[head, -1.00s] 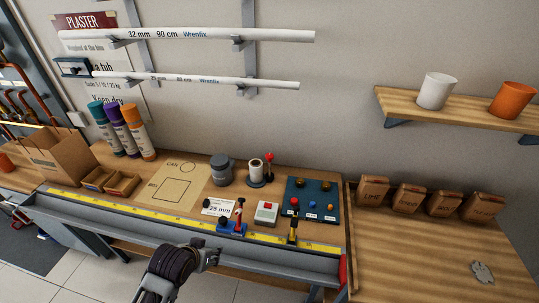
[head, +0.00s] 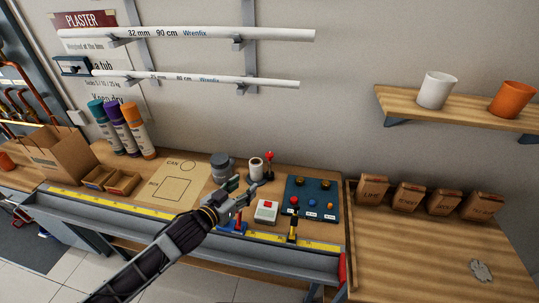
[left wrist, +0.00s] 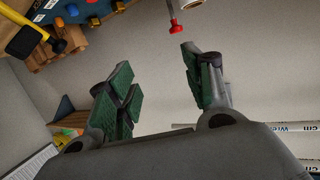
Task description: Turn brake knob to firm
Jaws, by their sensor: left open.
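A dark blue panel (head: 325,189) lies on the bench. It carries several small knobs, among them a red one (head: 294,201), a blue one (head: 312,204) and an orange one (head: 330,206), with small labels too small to read. I cannot tell which part is the brake knob. The panel's edge also shows at the top left of the left wrist view (left wrist: 60,22). My left gripper (head: 243,187) is open and empty above the bench, left of the panel; its green-padded fingers show apart in the left wrist view (left wrist: 158,80). My right gripper is out of view.
A white roll (head: 256,168) and a red-topped post (head: 269,160) stand behind my gripper, beside a grey tin (head: 221,166). Paper bags (head: 409,197) stand right.

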